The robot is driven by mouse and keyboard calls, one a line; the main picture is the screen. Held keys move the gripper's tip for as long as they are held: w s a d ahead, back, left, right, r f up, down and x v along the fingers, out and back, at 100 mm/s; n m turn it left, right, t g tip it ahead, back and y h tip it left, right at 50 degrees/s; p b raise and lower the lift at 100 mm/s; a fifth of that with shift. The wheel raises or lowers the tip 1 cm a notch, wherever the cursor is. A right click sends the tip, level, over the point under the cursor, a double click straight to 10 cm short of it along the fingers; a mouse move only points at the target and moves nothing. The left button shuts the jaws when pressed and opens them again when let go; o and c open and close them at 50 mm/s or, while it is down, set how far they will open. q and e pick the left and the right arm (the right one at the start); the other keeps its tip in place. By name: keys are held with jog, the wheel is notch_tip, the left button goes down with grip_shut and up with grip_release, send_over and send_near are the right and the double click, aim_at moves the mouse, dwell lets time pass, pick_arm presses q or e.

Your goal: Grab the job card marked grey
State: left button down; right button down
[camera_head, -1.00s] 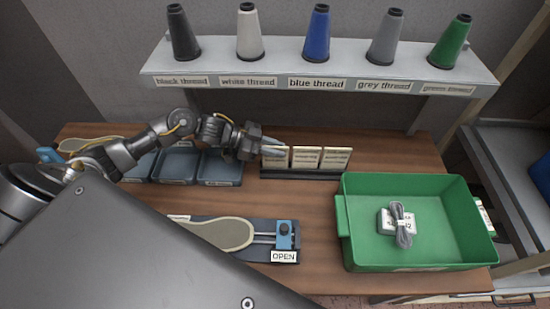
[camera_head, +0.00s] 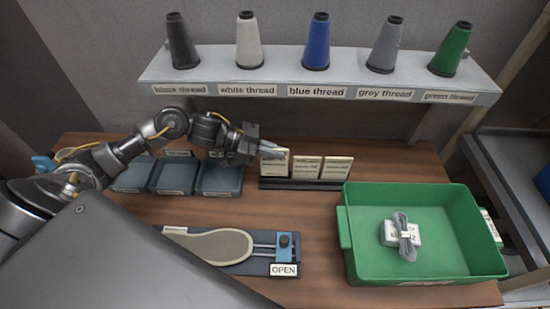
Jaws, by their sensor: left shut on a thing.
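Several job cards stand in a dark rack (camera_head: 300,184) at the middle of the table. The leftmost job card (camera_head: 274,163) sits a little higher than the middle card (camera_head: 307,167) and the right card (camera_head: 337,168). My left gripper (camera_head: 270,152) is shut on the top of the leftmost card, coming from the left. The print on the cards is too small to read, so I cannot tell which is marked grey. My right gripper is not in view.
A green bin (camera_head: 420,265) with a boxed cable stands at the right. Blue trays (camera_head: 220,178) lie left of the rack. A shoe-last fixture marked OPEN (camera_head: 284,270) lies in front. The thread shelf (camera_head: 320,78) is behind.

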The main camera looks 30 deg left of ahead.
pick_arm(q)
jog(key=s+d+r, duration=0.3)
jog(key=s+r, duration=0.6)
jog(key=s, duration=0.3)
jog(key=shift+s+d+p, duration=0.15)
jog(key=shift+s+p, duration=0.2)
jog(key=shift+p, duration=0.1)
